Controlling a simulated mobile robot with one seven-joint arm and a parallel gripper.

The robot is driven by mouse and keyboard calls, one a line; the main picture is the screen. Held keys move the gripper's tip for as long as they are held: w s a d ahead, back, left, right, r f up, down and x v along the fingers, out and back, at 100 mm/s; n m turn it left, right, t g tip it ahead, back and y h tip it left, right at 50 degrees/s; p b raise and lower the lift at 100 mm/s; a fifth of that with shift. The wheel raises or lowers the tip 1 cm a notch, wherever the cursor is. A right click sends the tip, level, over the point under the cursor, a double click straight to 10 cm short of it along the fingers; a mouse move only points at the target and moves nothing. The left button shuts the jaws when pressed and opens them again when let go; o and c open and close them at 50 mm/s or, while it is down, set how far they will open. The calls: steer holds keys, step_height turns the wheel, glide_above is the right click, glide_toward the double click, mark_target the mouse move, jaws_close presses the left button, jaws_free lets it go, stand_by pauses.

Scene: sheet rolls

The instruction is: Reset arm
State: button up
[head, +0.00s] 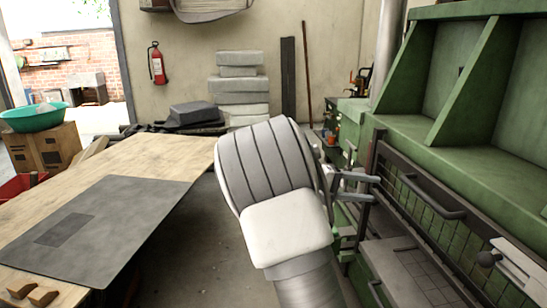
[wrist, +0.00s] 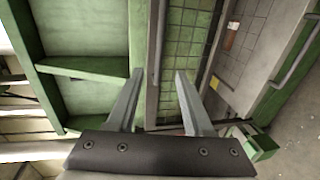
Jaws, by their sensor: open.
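My gripper (wrist: 159,73) shows in the wrist view with its two fingers apart and nothing between them. In the head view my gripper (head: 365,187) shows partly behind my arm, pointing right toward the green machine (head: 475,205). The machine's green frame and tiled panel lie beyond the fingers in the wrist view. I cannot tell how far the fingertips are from it. My arm's rounded grey and white link stands raised in the middle of the head view and hides part of the gripper.
A wooden table (head: 150,160) with a dark grey sheet (head: 115,225) stands at the left. A machine handle (head: 433,197) and grated front lie close on the right. Grey blocks (head: 240,85) are stacked by the back wall. Some bare floor (head: 200,235) shows between table and arm.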

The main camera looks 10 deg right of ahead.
steer(key=s+a+r+t+y+p, duration=0.2)
steer(key=s+a+y, duration=0.3)
steer(key=s+a, duration=0.3)
steer(key=s+a+r+t+y+p, duration=0.2)
steer(key=s+a+r+y+p, duration=0.3)
steer(key=s+a, duration=0.3)
steer(key=s+a+r+n+t+y+p, duration=0.1)
steer(key=s+a+r+t+y+p, duration=0.2)
steer(key=s+a, duration=0.4)
steer(key=s+r+y+p, duration=0.1)
steer(key=s+y, duration=0.1)
steer(key=shift+s+a+y, duration=0.2)
steer(key=shift+a+y, duration=0.1)
steer(key=shift+a, duration=0.1)
steer(key=shift+d+r, duration=0.1)
steer(key=shift+d, duration=0.05)
